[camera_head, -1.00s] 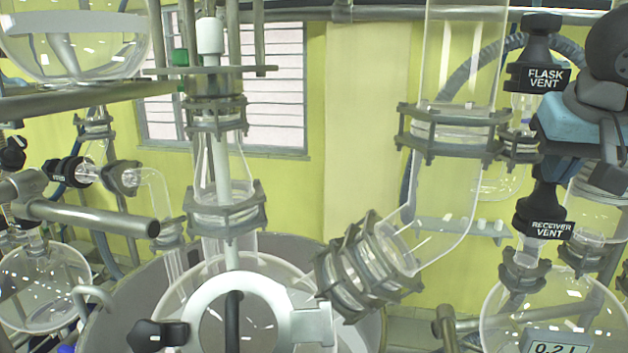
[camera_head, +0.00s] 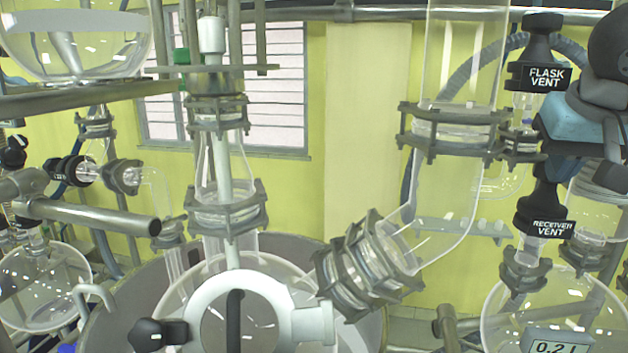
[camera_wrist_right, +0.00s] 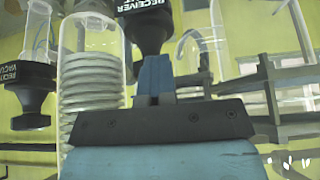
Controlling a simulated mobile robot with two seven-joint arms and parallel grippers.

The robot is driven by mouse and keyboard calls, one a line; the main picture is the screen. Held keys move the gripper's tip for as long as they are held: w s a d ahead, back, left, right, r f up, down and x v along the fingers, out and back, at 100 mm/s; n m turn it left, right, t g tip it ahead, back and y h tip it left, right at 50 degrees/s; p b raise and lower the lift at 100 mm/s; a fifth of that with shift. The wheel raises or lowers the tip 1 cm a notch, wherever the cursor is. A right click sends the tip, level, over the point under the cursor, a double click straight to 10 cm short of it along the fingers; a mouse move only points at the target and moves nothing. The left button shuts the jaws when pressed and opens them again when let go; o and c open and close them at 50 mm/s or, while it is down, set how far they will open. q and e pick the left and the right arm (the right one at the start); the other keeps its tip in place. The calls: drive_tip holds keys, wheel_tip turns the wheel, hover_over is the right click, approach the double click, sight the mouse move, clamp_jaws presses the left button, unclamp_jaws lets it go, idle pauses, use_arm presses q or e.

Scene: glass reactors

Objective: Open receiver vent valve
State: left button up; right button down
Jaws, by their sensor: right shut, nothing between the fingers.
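The receiver vent valve (camera_head: 543,218) is a black knob with a white-lettered RECEIVER VENT label. It stands upright on a glass neck above the round receiver flask at the lower right of the head view. In the right wrist view its black knob (camera_wrist_right: 148,35) is at the top centre, with the label cut off. My right gripper (camera_wrist_right: 156,66) is shut and empty, its blue fingers right at the knob's end. Whether they touch it I cannot tell. In the head view this gripper (camera_head: 546,170) is just above the knob, partly hidden by its own arm. My left gripper is not in view.
The black flask vent valve (camera_head: 543,76) stands close above, left of my right arm. The glass receiver flask (camera_head: 500,308) is below, with a 0.2 L display (camera_head: 556,342). A vacuum valve (camera_wrist_right: 25,90) is at the left in the wrist view. Glass pipes and clamps crowd the area.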

drive_tip(key=shift+s+d+f, duration=0.1)
drive_tip(key=shift+d+f, duration=0.1)
drive_tip(key=shift+f, duration=0.05)
drive_tip(key=shift+s+d+b, duration=0.2)
drive_tip(key=shift+d+b, duration=0.2)
drive_tip(key=shift+d, duration=0.25)
drive_tip(key=shift+d, duration=0.15)
drive_tip(key=shift+s+d+r, duration=0.1)
drive_tip(key=shift+d+r, duration=0.05)
drive_tip(key=shift+d, duration=0.45)
drive_tip(key=shift+s, duration=0.15)
